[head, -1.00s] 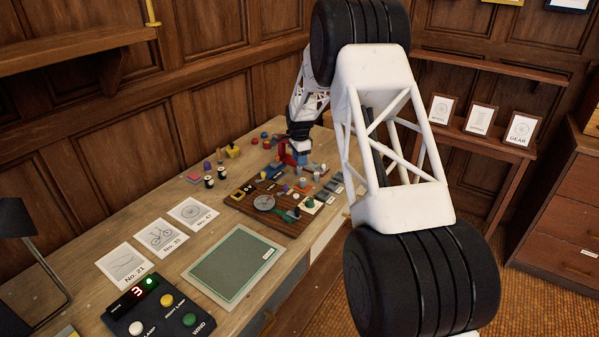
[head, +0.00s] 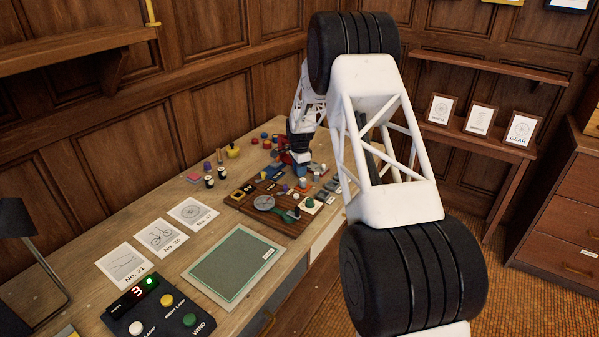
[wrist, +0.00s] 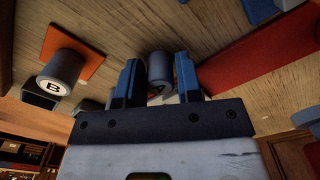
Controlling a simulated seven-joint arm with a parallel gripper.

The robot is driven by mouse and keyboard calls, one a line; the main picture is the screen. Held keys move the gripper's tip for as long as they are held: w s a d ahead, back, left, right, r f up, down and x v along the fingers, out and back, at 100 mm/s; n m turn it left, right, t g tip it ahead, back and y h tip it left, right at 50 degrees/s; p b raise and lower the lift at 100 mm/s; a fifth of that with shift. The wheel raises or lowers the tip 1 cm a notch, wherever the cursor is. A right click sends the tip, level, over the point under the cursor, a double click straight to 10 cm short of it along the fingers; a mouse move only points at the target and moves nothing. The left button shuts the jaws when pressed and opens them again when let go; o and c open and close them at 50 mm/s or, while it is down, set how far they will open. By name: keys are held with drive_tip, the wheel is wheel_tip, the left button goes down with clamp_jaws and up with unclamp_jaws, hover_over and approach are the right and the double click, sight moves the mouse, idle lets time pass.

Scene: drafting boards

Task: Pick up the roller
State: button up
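In the wrist view, my gripper (wrist: 158,85) shows two blue-and-black fingers spread apart. A grey cylinder with a dark marked face (wrist: 159,68), possibly the roller, appears in the gap between or just beyond the fingertips. I cannot tell whether the fingers touch it. Another grey cylinder marked B (wrist: 62,72) stands on an orange base to the left. In the head view, my gripper (head: 299,160) is low over the far part of the dark parts board (head: 240,207). Its fingertips and whatever lies between them are too small and hidden to make out there.
Several small coloured parts crowd the board around my gripper. A red block (wrist: 240,80) lies to the right in the wrist view. A green mat (head: 235,265), paper cards (head: 162,236) and a button panel (head: 157,312) lie nearer on the bench.

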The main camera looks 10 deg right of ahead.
clamp_jaws()
drive_tip(key=shift+r, duration=0.2)
drive_tip(key=shift+r, duration=0.6)
wheel_tip(320, 180, up, 2)
drive_tip(key=shift+r, duration=0.1)
drive_tip(key=s, duration=1)
drive_tip(key=s+r, duration=0.1)
drive_tip(key=s, duration=0.5)
drive_tip(key=shift+a+r, duration=0.1)
drive_tip(key=shift+a, duration=0.15)
drive_tip(key=shift+w, duration=0.1)
